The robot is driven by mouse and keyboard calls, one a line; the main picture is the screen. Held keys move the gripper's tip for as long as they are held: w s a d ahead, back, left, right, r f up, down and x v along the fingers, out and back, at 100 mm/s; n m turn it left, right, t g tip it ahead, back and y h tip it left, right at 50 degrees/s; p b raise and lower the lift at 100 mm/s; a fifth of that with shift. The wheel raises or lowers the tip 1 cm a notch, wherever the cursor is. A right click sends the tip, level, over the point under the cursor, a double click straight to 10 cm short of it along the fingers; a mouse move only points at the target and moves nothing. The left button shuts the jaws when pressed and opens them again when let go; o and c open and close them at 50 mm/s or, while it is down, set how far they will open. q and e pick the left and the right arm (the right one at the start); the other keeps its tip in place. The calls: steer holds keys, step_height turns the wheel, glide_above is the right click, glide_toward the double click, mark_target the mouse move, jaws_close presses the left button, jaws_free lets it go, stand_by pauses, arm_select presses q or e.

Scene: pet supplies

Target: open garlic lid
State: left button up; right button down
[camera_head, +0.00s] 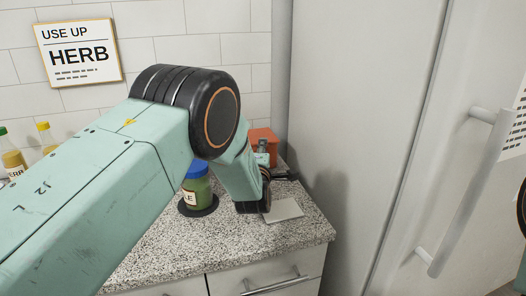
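A jar (203,190) with a blue lid (198,170) and greenish contents stands upright on a dark round coaster (206,209) on the counter. My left arm covers its left side, and only the end of its label, an "E", shows, so I cannot tell if it is the garlic jar. The lid appears to be on. My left arm comes in from the left and bends down past the jar's right side. Its wrist ends low over the counter. The fingers are hidden or too small to make out. My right gripper is out of view.
An orange box-like object (263,137) stands behind my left wrist. A pale flat square (284,211) lies at the counter's right. Bottles (14,162) stand at the far left. The front of the speckled counter (240,252) is clear.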

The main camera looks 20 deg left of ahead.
arm_select(q)
steer(key=shift+w, duration=0.2)
jaws_close()
stand_by(0.7)
